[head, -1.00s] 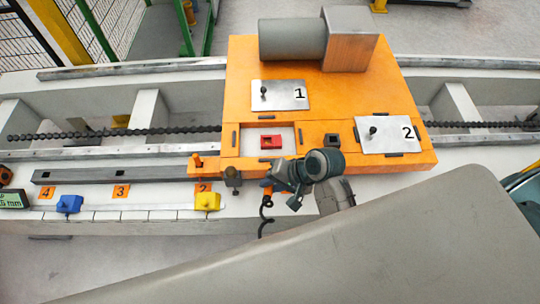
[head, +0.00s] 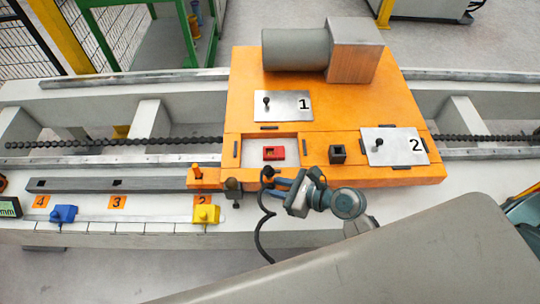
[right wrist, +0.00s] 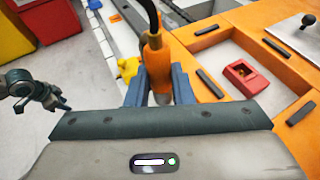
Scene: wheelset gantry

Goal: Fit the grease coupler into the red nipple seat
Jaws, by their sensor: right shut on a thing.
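The red nipple seat (head: 274,153) sits in a pale recess of the orange gantry block. It shows at the right of the right wrist view (right wrist: 246,76), with a dark hole in it. My right gripper (head: 276,180) is just in front of the recess, nearer to me than the seat. In the right wrist view its blue fingers are shut on the orange grease coupler (right wrist: 157,62), which stands roughly upright with a black hose at its top. The coupler is apart from the seat. My left gripper (right wrist: 38,98) shows at the left of the right wrist view; its jaw state is unclear.
Plates 1 (head: 283,105) and 2 (head: 395,147) with black knobs lie on the orange block (head: 335,97). A dark square socket (head: 337,154) is right of the recess. Yellow (head: 206,214) and blue (head: 63,214) blocks stand on the front ledge. The hose (head: 261,235) hangs below the gripper.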

